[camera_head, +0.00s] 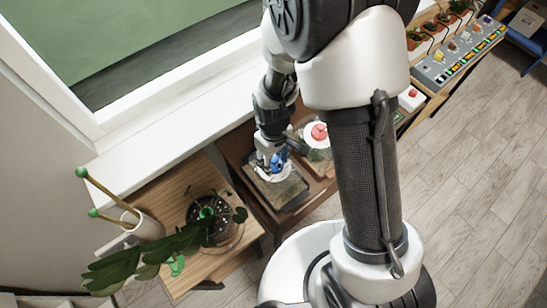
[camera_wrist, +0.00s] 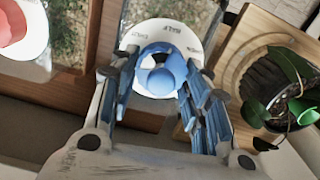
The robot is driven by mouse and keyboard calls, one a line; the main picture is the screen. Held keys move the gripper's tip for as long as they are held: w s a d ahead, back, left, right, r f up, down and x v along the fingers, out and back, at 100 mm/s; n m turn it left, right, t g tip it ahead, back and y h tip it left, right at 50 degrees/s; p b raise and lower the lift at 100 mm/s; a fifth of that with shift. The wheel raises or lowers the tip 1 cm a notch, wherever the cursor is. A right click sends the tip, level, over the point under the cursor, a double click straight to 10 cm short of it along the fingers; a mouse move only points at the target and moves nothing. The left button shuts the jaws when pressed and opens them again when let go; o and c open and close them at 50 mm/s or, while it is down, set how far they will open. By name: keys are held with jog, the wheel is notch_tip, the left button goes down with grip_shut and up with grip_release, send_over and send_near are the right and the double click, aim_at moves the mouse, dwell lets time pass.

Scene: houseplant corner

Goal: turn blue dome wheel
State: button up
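The blue dome wheel (camera_wrist: 162,72) is a round blue knob on a white dome base (camera_wrist: 185,38) with dark lettering around its rim. My gripper (camera_wrist: 160,62) is over it, with one blue-lined finger on each side of the wheel. The fingers are spread and look slightly apart from the wheel; contact is hard to tell. In the head view my gripper (camera_head: 272,160) points down onto the white dome, and its fingers hide most of the wheel.
A red wheel (camera_head: 319,131) on a white dome stands close by on its own board. A potted plant (camera_head: 207,215) on a wooden stand (camera_head: 185,195) and a white pot with green-tipped sticks (camera_head: 146,226) are at left. The window sill (camera_head: 165,140) runs behind.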

jog(key=o, duration=0.5)
jog(key=shift+r, duration=0.1)
notch_tip(320, 180, up, 10)
jog(key=shift+r, duration=0.9)
jog(key=s+d+r+m+t, duration=0.1)
jog(key=s+d+r+m, duration=0.1)
jog(key=r, duration=0.4)
jog(key=s+d+r+m+t, duration=0.2)
jog(key=s+d+r+m, duration=0.1)
jog(key=s+d+r, duration=0.2)
jog(key=s+d+r+m+t, duration=0.1)
jog(key=s+d+r+m, duration=0.1)
jog(key=s+d+r, duration=0.2)
jog(key=shift+s+d+r+m+t, duration=0.1)
jog(key=shift+s+r+m+t, duration=0.25)
jog(key=shift+s+r, duration=1.05)
